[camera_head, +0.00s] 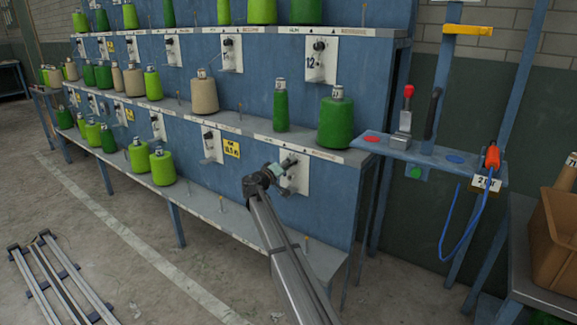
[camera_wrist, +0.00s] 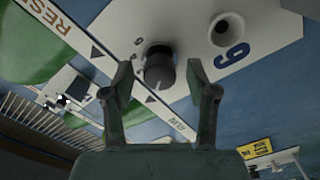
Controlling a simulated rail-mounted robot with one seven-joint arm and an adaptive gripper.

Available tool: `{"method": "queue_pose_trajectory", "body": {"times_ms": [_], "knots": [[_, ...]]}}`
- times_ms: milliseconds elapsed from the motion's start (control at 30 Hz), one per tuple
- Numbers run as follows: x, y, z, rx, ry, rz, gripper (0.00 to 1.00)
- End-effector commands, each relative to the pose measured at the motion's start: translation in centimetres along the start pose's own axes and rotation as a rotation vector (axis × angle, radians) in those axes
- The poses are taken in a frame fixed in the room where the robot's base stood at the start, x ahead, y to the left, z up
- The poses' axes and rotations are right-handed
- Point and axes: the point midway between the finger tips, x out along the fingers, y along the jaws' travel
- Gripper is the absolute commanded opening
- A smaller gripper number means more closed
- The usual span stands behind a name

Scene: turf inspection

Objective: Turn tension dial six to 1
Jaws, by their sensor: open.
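The tension dial (camera_wrist: 159,66) is a dark round knob on a white plate (camera_wrist: 262,22). A large blue numeral (camera_wrist: 232,55) on the plate reads like a 6 or a 9 in this tilted view. A pale mark on the knob's face points toward the bottom of the wrist picture. My gripper (camera_wrist: 159,80) is open, one finger on each side of the knob; I cannot tell whether either touches it. In the head view my gripper (camera_head: 277,172) is at the lower-row white plate (camera_head: 298,174) at the right end, partly hiding its dial.
The blue rack (camera_head: 245,95) carries green and beige yarn cones on its shelves. A large green cone (camera_head: 336,122) stands above the plate. A small blue tool shelf (camera_head: 415,150) is at the right, with a brown bin (camera_head: 560,235) beyond.

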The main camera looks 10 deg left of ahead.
Motion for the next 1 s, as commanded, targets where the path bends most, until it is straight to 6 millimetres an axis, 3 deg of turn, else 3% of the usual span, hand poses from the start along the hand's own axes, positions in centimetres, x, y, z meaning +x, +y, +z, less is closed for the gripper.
{"method": "queue_pose_trajectory", "body": {"times_ms": [400, 433, 567, 600, 1000], "knots": [[0.75, 0.01, 0.0, 0.0, 0.0, 0.0, 0.58], [0.75, 0.02, 0.0, 0.0, 0.0, 0.0, 0.51], [0.74, 0.02, 0.0, 0.0, 0.0, 0.0, 0.05], [0.74, 0.01, -0.01, 0.0, 0.0, 0.0, 0.0], [0.77, 0.05, -0.05, -0.045, 0.0, 0.0, 0.0]]}}
